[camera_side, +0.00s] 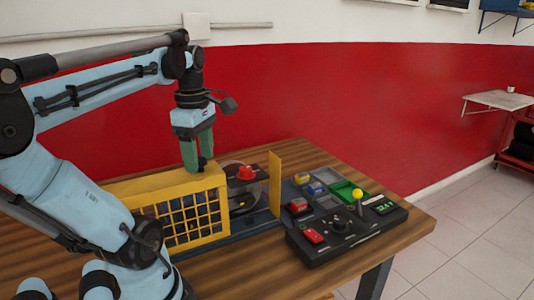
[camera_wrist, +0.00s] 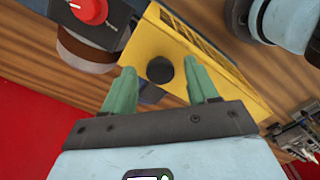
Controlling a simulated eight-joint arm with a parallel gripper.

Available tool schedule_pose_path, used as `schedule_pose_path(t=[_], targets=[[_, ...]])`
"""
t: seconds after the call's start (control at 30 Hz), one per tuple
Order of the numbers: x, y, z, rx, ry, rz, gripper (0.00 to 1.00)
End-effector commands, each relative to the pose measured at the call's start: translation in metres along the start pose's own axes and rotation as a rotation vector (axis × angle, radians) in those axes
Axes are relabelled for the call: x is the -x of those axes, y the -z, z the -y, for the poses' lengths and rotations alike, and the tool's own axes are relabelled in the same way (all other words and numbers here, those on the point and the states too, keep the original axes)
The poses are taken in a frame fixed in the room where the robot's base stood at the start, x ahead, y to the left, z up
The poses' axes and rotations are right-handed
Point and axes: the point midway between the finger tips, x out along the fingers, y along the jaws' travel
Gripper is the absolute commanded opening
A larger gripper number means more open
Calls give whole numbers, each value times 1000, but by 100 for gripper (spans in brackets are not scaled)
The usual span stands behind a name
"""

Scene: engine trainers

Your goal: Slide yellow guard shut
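The yellow guard (camera_side: 165,187) with a mesh front covers the left part of the machine on the table. To its right, a gap shows a dark round part (camera_side: 243,198), with an upright yellow panel (camera_side: 275,184) beyond it. In the wrist view, a black knob (camera_wrist: 160,70) sits on the top of the yellow guard (camera_wrist: 188,45). My gripper (camera_wrist: 160,69) has its green fingers apart, one on each side of the knob, with visible gaps. In the side view, my gripper (camera_side: 198,167) points down at the guard's top right part.
A red knob (camera_side: 246,172) on a dark box stands behind the gap; it also shows in the wrist view (camera_wrist: 91,10). The wooden table's right edge is clear.

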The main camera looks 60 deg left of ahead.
Motion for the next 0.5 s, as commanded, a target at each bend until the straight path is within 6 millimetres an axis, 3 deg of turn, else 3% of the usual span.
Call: schedule_pose_path(t=[0.03,0.37,0.5], targets=[[0,0,0,0,0,0,51],[0,0,0,0,0,0,1],[0,0,0,0,-1,0,0]])
